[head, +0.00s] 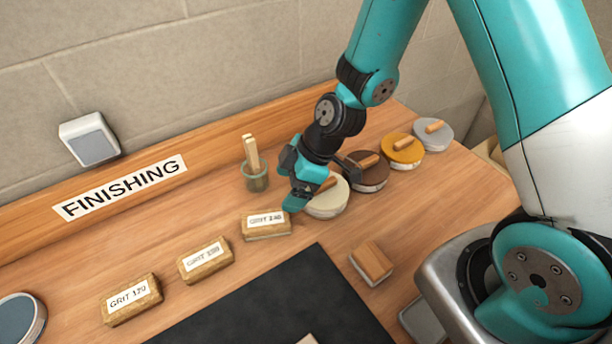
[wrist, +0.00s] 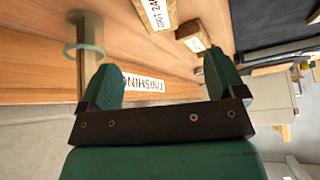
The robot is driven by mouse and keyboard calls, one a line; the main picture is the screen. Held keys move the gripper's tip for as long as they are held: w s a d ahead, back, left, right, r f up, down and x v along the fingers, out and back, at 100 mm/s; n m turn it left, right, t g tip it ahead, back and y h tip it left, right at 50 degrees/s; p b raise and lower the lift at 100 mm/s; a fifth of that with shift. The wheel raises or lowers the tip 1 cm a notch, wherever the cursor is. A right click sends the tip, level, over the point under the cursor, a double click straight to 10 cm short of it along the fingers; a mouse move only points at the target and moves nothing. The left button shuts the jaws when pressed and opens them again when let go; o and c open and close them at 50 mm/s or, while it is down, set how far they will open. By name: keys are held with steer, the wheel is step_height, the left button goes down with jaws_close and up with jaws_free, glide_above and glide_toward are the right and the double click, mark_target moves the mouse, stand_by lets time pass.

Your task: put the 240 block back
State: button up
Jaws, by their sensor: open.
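The 240 block (head: 266,225), a tan sanding block with a white "GRIT 240" label, rests on the wooden bench at the right end of a slanting row of blocks. It also shows at the top edge of the wrist view (wrist: 157,14), partly cut off. My gripper (head: 305,184) is open and just right of the block, apart from it, beside a glass jar. In the wrist view my gripper (wrist: 162,80) has its two green fingers spread with nothing between them. The "GRIT 120" block (head: 132,299) and a middle block with a blurred label (head: 205,260) complete the row.
The glass jar (head: 255,180) with wooden sticks stands behind the 240 block. Several round tins, including a white one (head: 327,204) close to my gripper, line the right. A dark mat (head: 290,300) lies in front. A wood-topped block (head: 371,263) sits right of the mat.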

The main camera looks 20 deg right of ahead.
steer(key=s+d+r+m+h, duration=0.1)
steer(key=s+r+m, duration=0.3)
steer(key=s+r, duration=0.4)
steer(key=s+r+m+g, duration=0.1)
steer(key=s+r+m, duration=0.3)
steer(key=s+r, duration=0.4)
step_height(320, 180, up, 6)
steer(key=shift+s+d+r+m+h, duration=0.25)
steer(key=shift+d+m+h, duration=0.05)
steer(key=shift+d+h, duration=0.1)
steer(key=shift+f, duration=0.1)
